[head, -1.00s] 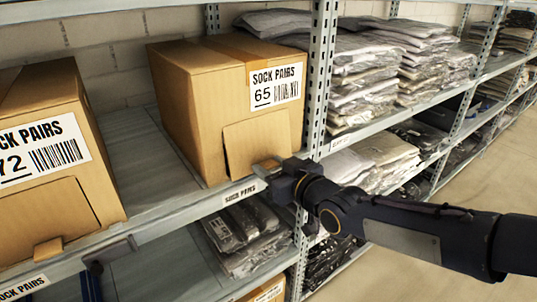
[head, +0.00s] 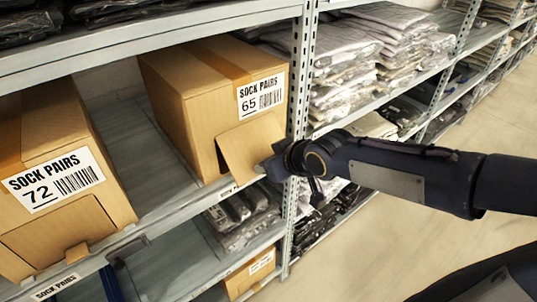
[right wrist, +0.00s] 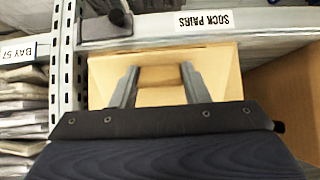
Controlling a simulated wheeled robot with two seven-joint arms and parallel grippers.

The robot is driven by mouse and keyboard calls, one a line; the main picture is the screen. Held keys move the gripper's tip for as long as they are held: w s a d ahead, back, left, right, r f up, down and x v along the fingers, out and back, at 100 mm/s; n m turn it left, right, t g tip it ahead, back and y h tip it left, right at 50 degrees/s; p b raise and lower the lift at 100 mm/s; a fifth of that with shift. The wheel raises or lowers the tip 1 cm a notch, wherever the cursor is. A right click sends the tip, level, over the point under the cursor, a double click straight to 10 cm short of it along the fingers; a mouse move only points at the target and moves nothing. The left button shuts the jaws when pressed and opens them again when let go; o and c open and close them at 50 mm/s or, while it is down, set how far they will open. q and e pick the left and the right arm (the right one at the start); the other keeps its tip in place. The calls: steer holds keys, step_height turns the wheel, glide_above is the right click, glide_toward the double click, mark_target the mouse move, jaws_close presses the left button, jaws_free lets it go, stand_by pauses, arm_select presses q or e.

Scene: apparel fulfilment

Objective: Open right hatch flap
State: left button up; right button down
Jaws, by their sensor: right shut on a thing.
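The right carton (head: 205,105), labelled SOCK PAIRS 65, stands on the shelf and has a front hatch flap (head: 248,145). The flap's lower part tilts out from the carton, with a dark gap along its left edge. My right gripper (head: 272,167) is at the flap's lower edge, shut on its tab. In the right wrist view the tab (right wrist: 160,76) lies between the two fingers, with the flap (right wrist: 215,62) around it. The fingertips are partly hidden in the head view. My left gripper is not in view.
A left carton (head: 40,150), labelled 72, has its own front flap (head: 60,235), which looks closed. A steel upright (head: 300,90) stands close to the right of the 65 carton. Bagged clothes (head: 350,70) fill the right bay. The floor (head: 400,225) in front is clear.

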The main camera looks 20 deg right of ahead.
steer(key=shift+s+d+r+g+p, duration=0.1)
steer(key=shift+s+r+g+p, duration=0.15)
steer(key=shift+r+g+p, duration=0.3)
steer(key=c, duration=2.2)
jaws_free()
steer(key=shift+r, duration=0.4)
steer(key=c, duration=2.2)
jaws_free()
steer(key=shift+s+r+p, duration=0.1)
steer(key=shift+r+p, duration=0.2)
steer(key=c, duration=2.2)
jaws_free()
steer(key=shift+r, duration=0.15)
steer(key=c, duration=1)
jaws_free()
steer(key=shift+o, duration=1)
steer(key=shift+s+d, duration=0.1)
steer(key=v, duration=0.7)
steer(key=shift+s, duration=0.25)
